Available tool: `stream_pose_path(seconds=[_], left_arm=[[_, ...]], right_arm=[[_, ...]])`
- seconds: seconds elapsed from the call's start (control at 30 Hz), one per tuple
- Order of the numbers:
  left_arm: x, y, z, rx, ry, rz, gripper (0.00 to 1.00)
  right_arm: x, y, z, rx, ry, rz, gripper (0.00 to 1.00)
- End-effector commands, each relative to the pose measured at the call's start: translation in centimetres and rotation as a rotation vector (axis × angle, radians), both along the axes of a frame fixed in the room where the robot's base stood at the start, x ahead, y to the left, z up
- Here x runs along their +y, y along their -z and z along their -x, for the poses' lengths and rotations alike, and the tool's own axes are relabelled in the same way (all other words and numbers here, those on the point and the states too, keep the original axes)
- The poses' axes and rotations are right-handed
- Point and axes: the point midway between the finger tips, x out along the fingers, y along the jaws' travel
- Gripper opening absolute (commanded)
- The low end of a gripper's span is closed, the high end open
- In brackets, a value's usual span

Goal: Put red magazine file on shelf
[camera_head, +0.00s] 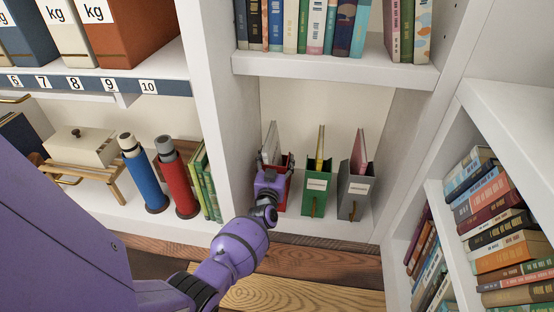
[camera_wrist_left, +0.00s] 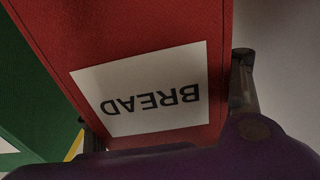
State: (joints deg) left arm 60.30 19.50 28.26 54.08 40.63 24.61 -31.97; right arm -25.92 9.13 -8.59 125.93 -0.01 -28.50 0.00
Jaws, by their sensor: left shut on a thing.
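The red magazine file (camera_head: 283,194) is inside the lower middle shelf compartment, left of a green magazine file (camera_head: 316,196). A pale item stands up out of it. My left gripper (camera_head: 274,166) is shut on the red file from the front and covers much of it in the head view. In the left wrist view, the red file (camera_wrist_left: 140,35) fills the middle, with a white BREAD label upside down. The gripper's fingers (camera_wrist_left: 165,100) lie on either side of it. I cannot tell whether its base touches the shelf board (camera_head: 230,228). My right gripper is not in view.
A grey magazine file (camera_head: 354,197) stands right of the green one. Green books (camera_head: 205,182), a red bottle (camera_head: 176,180) and a blue bottle (camera_head: 143,175) stand left, beyond the divider. A shelf of books (camera_head: 320,66) hangs above. A bookcase (camera_head: 452,240) stands right.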

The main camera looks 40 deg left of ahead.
Motion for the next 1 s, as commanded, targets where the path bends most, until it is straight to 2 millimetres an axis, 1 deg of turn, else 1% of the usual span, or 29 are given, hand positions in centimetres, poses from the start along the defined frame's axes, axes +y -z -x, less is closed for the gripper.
stream_pose_path(seconds=[0.03,0.2,0.23,0.37,0.4,0.63,0.67,0.77,0.87,1.0], left_arm=[[0.0,-0.2,-0.1,-0.005,0.000,-0.002,0.10],[0.0,-0.1,-0.1,-0.003,0.000,-0.001,0.10],[0.0,-0.1,-0.1,-0.003,0.000,-0.001,0.70],[0.0,0.0,0.0,-0.001,0.000,0.000,0.87],[0.0,0.0,0.0,-0.001,0.000,0.001,0.89],[0.0,0.1,0.0,0.002,0.000,0.001,0.89],[-0.1,0.6,0.2,0.010,0.002,0.006,0.89],[-0.3,0.6,0.3,0.009,0.002,0.007,0.89],[-0.7,0.6,1.0,0.007,0.002,0.005,0.89],[-1.7,0.5,2.8,0.005,0.001,0.005,0.89]], right_arm=[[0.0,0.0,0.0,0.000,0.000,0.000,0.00],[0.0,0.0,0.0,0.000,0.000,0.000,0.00],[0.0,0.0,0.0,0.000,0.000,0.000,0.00],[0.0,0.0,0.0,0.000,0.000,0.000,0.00],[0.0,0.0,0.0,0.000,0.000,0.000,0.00],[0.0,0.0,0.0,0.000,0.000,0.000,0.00],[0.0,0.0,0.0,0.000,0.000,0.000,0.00],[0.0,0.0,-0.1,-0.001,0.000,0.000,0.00],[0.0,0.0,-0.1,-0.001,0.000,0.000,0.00],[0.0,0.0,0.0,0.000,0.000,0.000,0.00]])
